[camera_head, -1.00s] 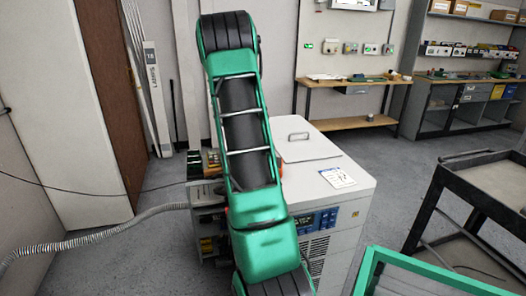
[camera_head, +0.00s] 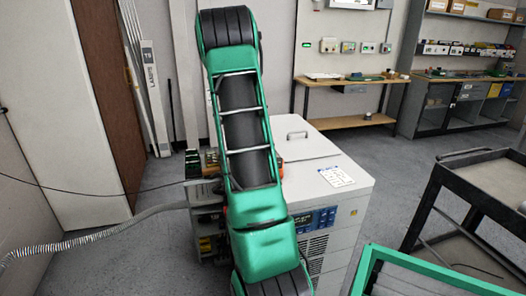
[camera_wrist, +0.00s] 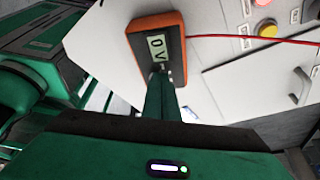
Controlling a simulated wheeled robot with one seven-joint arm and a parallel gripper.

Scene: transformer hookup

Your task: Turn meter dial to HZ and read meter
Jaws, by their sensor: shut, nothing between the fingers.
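The meter (camera_wrist: 160,26) is an orange and dark box in the wrist view, set against a pale panel. Its small display (camera_wrist: 157,47) seems to show a 0 and a V, turned sideways. My gripper (camera_wrist: 161,78) is shut and empty, with its narrow green fingers reaching up to the lower part of the meter's face. The fingers hide the dial, so its setting cannot be read. Whether the fingertips touch the dial is unclear. In the head view my arm hides the gripper and most of the meter area.
A white cabinet (camera_head: 333,200) with a paper label stands behind my arm. A red wire (camera_wrist: 250,38) runs right from the meter, below yellow and red buttons (camera_wrist: 265,27). A ridged hose (camera_head: 110,232) lies left. A dark cart (camera_head: 490,185) stands right. A workbench is at the back.

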